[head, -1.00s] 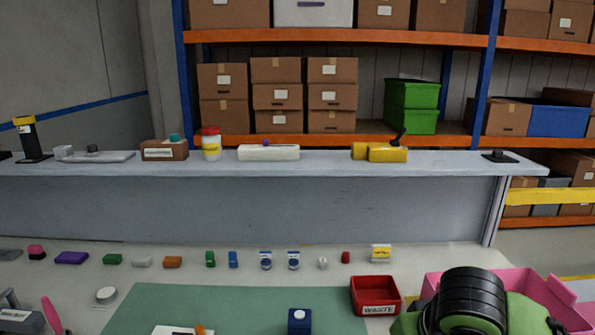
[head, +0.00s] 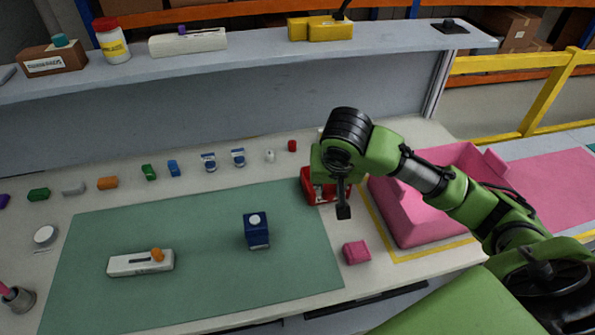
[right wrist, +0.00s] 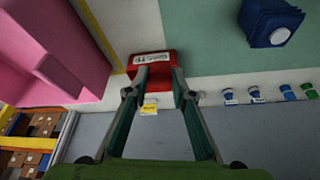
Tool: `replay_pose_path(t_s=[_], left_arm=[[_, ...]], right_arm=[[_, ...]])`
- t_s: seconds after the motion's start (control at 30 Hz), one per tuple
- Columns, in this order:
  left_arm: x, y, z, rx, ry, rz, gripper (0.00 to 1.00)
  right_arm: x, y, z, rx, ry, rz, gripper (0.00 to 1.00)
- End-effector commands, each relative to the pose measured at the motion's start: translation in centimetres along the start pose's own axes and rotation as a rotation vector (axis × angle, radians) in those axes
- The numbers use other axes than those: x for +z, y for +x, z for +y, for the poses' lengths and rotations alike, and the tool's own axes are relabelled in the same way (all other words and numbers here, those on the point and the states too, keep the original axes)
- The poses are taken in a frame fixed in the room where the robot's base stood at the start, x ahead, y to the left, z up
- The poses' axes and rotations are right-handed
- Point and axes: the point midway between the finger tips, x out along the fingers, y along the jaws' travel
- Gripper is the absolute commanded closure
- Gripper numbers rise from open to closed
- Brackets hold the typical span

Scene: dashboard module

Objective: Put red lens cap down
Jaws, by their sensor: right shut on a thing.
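My right gripper (head: 343,208) points down in front of the red waste bin (head: 311,190) in the head view and partly covers it. In the right wrist view both fingers of the right gripper (right wrist: 158,78) reach toward the waste bin (right wrist: 153,55). Red shows between the fingertips, but I cannot separate the held red lens cap from the red bin behind it. A small red piece (head: 292,146) stands in the back row on the bench. My left gripper is not in view.
A pink bin (head: 425,225) stands right of the waste bin, with a pink block (head: 357,252) before it. A dark blue box (head: 256,231) and a white device (head: 140,263) stand on the green mat (head: 200,290). Much of the mat is clear.

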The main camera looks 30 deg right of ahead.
Motion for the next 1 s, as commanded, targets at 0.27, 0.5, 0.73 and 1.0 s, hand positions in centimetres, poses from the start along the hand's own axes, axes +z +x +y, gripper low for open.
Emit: replay_pose_path(t_s=[0.27, 0.5, 0.73, 1.0], left_arm=[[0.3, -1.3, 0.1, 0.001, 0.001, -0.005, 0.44], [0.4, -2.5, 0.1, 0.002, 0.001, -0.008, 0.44], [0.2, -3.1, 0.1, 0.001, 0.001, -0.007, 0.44], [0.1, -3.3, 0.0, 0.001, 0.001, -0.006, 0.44]], right_arm=[[-3.7, 3.7, 0.8, 0.014, 0.021, -0.001, 0.97], [-7.3, 8.1, 0.8, 0.013, 0.019, -0.003, 0.97], [-8.6, 12.6, 0.9, 0.011, 0.017, 0.000, 0.97], [-9.2, 14.7, 0.9, 0.010, 0.016, 0.000, 0.97]])
